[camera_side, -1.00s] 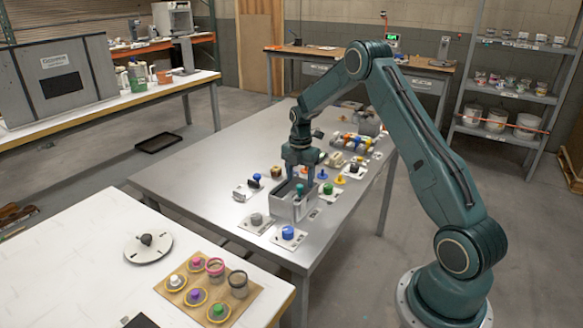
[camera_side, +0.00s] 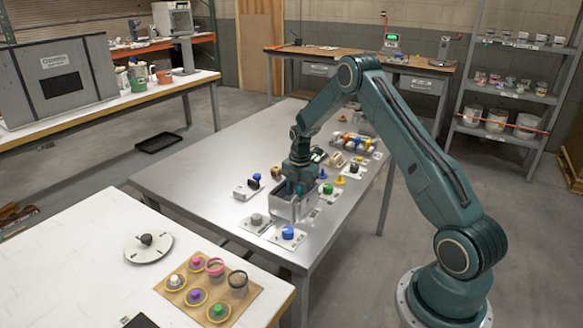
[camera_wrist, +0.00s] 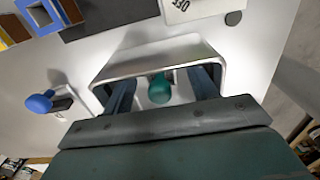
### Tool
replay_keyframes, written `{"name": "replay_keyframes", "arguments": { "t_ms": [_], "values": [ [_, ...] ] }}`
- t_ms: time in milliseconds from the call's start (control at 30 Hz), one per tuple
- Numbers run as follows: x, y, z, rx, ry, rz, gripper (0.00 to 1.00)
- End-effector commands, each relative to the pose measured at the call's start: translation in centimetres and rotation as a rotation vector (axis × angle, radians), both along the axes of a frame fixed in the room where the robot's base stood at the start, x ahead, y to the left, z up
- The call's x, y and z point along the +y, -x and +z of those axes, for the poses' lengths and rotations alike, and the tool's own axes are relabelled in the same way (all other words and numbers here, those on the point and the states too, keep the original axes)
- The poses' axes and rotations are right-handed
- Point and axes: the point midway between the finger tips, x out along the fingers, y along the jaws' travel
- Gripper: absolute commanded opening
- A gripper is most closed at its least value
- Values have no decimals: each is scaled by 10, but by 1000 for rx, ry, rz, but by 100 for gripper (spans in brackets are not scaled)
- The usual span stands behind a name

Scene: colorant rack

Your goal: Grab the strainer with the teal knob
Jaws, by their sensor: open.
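The teal knob (camera_wrist: 160,88) stands inside an open metal bin (camera_side: 285,211) on the steel table. The strainer part under the knob is hidden. My gripper (camera_wrist: 163,88) is open, with its two fingers reaching down inside the bin, one on each side of the knob. Gaps show between the fingers and the knob, so they do not appear to touch it. In the side view my gripper (camera_side: 297,188) is over and partly in the bin, covering most of the knob.
The bin's walls (camera_wrist: 150,52) surround the fingers closely. A blue-knobbed tool (camera_wrist: 40,103) lies beside the bin. Nearby are a blue-knobbed piece (camera_side: 288,232), a grey-knobbed piece (camera_side: 256,219) and a green-knobbed piece (camera_side: 328,188). The table's left part is clear.

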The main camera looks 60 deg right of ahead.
Motion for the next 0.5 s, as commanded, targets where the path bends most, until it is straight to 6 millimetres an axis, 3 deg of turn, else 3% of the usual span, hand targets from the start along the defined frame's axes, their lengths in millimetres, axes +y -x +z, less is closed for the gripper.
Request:
{"name": "replay_keyframes", "arguments": {
  "t_ms": [400, 500],
  "values": [
    [0, 0, 0, 0, 0, 0, 58],
    [0, 0, 0, 0, 0, 0, 40]
  ]
}}
